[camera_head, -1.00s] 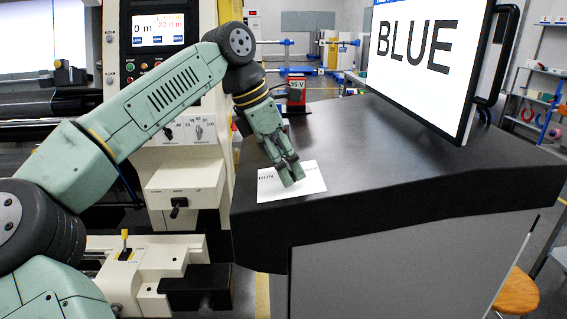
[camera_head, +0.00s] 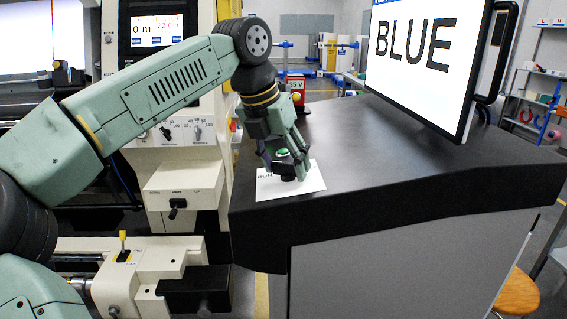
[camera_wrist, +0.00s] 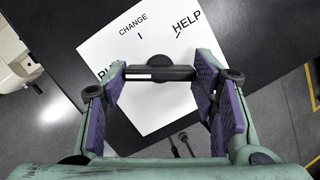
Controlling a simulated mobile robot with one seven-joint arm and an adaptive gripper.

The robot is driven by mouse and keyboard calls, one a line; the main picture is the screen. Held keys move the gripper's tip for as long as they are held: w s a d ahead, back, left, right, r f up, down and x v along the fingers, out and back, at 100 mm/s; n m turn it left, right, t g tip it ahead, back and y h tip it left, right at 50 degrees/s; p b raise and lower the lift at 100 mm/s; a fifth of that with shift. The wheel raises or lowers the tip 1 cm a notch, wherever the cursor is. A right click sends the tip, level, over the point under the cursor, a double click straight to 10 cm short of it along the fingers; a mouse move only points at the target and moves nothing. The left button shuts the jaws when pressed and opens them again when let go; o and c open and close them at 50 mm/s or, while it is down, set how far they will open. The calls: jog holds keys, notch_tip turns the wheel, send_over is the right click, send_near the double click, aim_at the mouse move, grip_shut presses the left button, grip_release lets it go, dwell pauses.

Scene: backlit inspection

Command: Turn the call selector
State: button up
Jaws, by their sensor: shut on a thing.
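The call selector is a black bar-shaped knob (camera_wrist: 165,73) on a white plate (camera_wrist: 120,45) marked CHANGE at the top and HELP at the upper right. A partly hidden label at the left reads as RUN. A white line on the knob's left half points left, towards that label. My gripper (camera_wrist: 160,82) is shut on the knob, with one purple pad at each end. In the head view my gripper (camera_head: 289,170) is low over the plate (camera_head: 312,183) and hides most of the knob.
The plate lies near the front left corner of a dark console top (camera_head: 400,160). A large screen (camera_head: 415,50) reading BLUE stands at the right. A cream machine (camera_head: 185,185) with levers stands left of the console. The console top between is clear.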

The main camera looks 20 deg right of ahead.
jog(key=shift+n, duration=0.3)
jog(key=o, duration=1.2)
jog(key=shift+c, duration=0.2)
jog(key=v, duration=1.2)
